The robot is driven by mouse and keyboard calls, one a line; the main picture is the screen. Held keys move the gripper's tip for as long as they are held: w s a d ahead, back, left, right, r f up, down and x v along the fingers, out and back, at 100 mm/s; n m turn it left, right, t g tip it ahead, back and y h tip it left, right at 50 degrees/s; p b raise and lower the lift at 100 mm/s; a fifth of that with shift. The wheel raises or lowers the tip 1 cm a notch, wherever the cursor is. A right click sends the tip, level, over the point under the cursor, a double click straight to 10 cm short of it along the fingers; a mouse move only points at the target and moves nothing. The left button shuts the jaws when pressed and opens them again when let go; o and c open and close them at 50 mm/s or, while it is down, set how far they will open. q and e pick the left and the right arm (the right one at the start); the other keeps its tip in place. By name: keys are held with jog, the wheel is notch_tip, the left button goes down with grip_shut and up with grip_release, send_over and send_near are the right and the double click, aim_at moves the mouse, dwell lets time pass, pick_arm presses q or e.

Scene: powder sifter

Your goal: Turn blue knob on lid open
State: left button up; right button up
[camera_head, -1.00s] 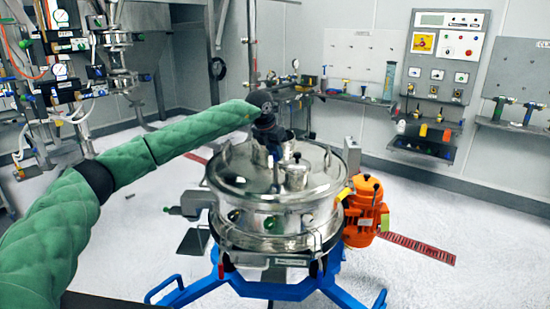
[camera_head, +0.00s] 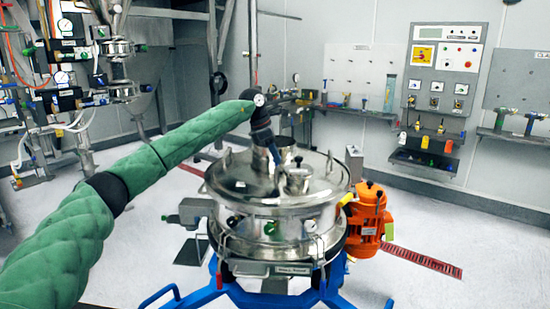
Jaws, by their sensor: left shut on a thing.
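The round steel sifter lid (camera_head: 235,184) sits on the steel drum in the middle of the view. My left gripper (camera_head: 274,158) reaches down from the dark wrist at the end of my green-sleeved arm, over the rear middle of the lid among its short steel ports. It is shut on the lid's knob, which the fingers and ports almost fully hide; no clear blue of it shows. My right gripper is not in view.
An orange motor (camera_head: 366,222) stands right of the drum. The blue frame (camera_head: 235,295) spreads its legs in front. A steel port (camera_head: 298,180) with a dark knob rises from the lid right of the gripper. Wall shelves and a control panel (camera_head: 437,75) stand behind.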

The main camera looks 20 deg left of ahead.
pick_arm(q)
jog(key=shift+w+m+g, duration=0.1)
jog(key=shift+m+g, duration=0.5)
jog(key=shift+m, duration=1)
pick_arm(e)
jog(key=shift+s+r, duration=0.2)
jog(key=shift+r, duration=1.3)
pick_arm(q)
jog(key=o, duration=1)
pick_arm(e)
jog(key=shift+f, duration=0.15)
